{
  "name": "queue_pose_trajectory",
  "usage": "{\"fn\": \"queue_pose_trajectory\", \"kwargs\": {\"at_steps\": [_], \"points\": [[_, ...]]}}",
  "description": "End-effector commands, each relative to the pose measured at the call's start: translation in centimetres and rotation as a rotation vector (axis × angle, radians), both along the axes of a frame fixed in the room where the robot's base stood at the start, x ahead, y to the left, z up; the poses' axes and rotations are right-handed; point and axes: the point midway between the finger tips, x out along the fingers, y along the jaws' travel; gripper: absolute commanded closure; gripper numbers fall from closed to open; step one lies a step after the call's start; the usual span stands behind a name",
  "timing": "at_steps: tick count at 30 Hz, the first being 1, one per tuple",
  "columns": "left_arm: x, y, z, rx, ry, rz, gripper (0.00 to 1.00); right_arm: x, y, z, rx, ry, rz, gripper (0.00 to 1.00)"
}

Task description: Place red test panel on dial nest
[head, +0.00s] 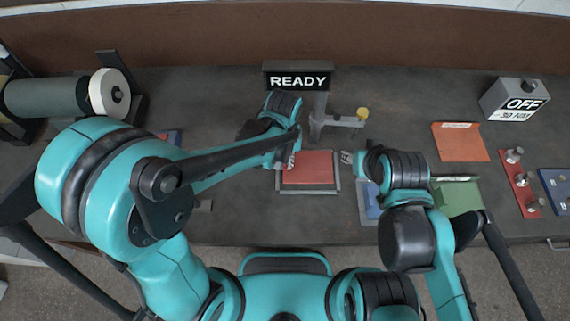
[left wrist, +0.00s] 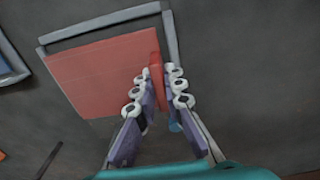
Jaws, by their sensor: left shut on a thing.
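The red test panel (head: 308,168) lies flat over a grey-edged frame (head: 338,180), which I take to be the dial nest, in the middle of the bench. The panel also shows in the left wrist view (left wrist: 95,75), inside the frame's grey rim (left wrist: 100,24). My left gripper (head: 291,160) is at the panel's left part, shut on an upright red strip (left wrist: 155,70) that looks like part of the panel. I cannot tell whether the panel is fully seated. My right gripper (head: 347,158) is just right of the frame; its finger opening is unclear.
A stand with a yellow knob (head: 362,113) and a READY sign (head: 298,81) stand behind the frame. A blue panel (head: 373,206) and green block (head: 460,197) lie right, partly behind my right arm.

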Motion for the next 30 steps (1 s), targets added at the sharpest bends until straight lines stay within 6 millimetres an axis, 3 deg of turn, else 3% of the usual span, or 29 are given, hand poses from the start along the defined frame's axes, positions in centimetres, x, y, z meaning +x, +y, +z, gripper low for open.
{"fn": "queue_pose_trajectory", "kwargs": {"at_steps": [3,14,15,17,26,30], "points": [[0.0,0.0,-1.5,0.000,0.000,0.000,1.00,0.0,0.0,-0.7,0.000,0.000,0.000,0.60],[0.0,0.0,-1.9,0.000,0.000,0.000,1.00,0.0,0.0,-1.0,0.000,0.000,0.000,0.60],[0.0,0.0,-1.7,0.000,0.000,0.000,0.80,0.0,0.0,-0.8,0.000,0.000,0.000,0.60],[0.0,0.0,-1.7,0.000,0.000,0.000,0.70,0.0,0.0,-0.8,0.000,0.000,0.000,0.60],[0.0,0.0,-1.6,0.000,0.000,0.000,0.70,0.0,0.0,-0.7,0.000,0.000,0.000,0.60],[0.0,0.0,-0.3,0.000,0.000,0.000,0.70,0.0,0.0,0.0,0.000,0.000,0.000,0.60]]}}
